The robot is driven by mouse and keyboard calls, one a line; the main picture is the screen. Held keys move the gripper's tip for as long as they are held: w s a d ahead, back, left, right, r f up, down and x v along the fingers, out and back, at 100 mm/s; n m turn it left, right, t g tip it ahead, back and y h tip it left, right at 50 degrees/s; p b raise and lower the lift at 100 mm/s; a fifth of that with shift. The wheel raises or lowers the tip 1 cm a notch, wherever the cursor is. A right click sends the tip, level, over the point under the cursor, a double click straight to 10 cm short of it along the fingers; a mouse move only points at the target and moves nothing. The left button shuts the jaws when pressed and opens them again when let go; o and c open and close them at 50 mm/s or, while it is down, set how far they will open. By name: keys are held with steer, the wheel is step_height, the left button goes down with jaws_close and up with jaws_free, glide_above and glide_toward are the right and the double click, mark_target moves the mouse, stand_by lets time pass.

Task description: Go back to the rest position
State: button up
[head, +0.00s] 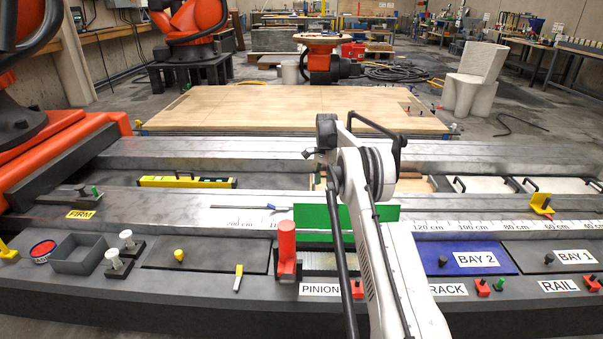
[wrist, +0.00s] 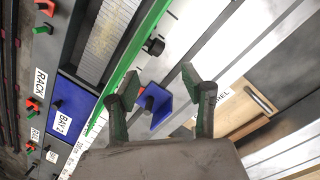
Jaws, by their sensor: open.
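My gripper (wrist: 162,84) shows in the wrist view with its two dark, green-marked fingers spread apart. It is open, and I see nothing gripped. A small blue bracket (wrist: 160,112) with a dark knob appears in the gap between the fingers; I cannot tell its distance from them. In the head view my white arm rises from the bottom middle over the bench and hides my gripper. The upright green plate (head: 312,219) stands behind my arm, partly covered by it; its long green edge also shows in the wrist view.
A red cylinder (head: 287,243) stands close left of my arm. A yellow bracket (head: 542,204) sits at the ruler strip on the right. The blue BAY 2 panel (head: 442,260) lies right of my arm. A yellow level (head: 187,181) lies left. The wooden board (head: 290,108) behind is mostly clear.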

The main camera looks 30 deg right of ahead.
steer(key=s+a+r+n+t, duration=0.1)
steer(key=s+a+r+n, duration=0.15)
steer(key=a+r, duration=0.45)
steer(key=s+a+r+n+t+h, duration=0.1)
steer(key=s+a+r, duration=0.3)
steer(key=r, duration=0.6)
steer(key=s+a+r+n+t, duration=0.1)
steer(key=s+a+r+n, duration=0.1)
steer(key=a+r, duration=0.5)
steer(key=s+a+r+n+t, duration=0.1)
steer(key=s+a+r+n, duration=0.1)
steer(key=s+a+r, duration=0.4)
steer(key=s+a+r+n+t, duration=0.1)
steer(key=s+a+r+n, duration=0.15)
steer(key=s, duration=0.45)
steer(key=s+a+f+n+t, duration=0.1)
steer(key=s+a+f+n, duration=0.2)
steer(key=s, duration=0.6)
steer(key=s+a+f+t, duration=0.1)
steer(key=s+a+f, duration=0.2)
steer(key=s+a, duration=0.35)
steer(key=s+a+f+n+t, duration=0.1)
steer(key=s+a+f+n, duration=0.15)
steer(key=s, duration=0.85)
step_height(320, 180, up, 17)
steer(key=p, duration=1.7)
steer(key=shift+d+t, duration=0.3)
steer(key=shift+w+f, duration=0.1)
steer(key=shift+c, duration=0.5)
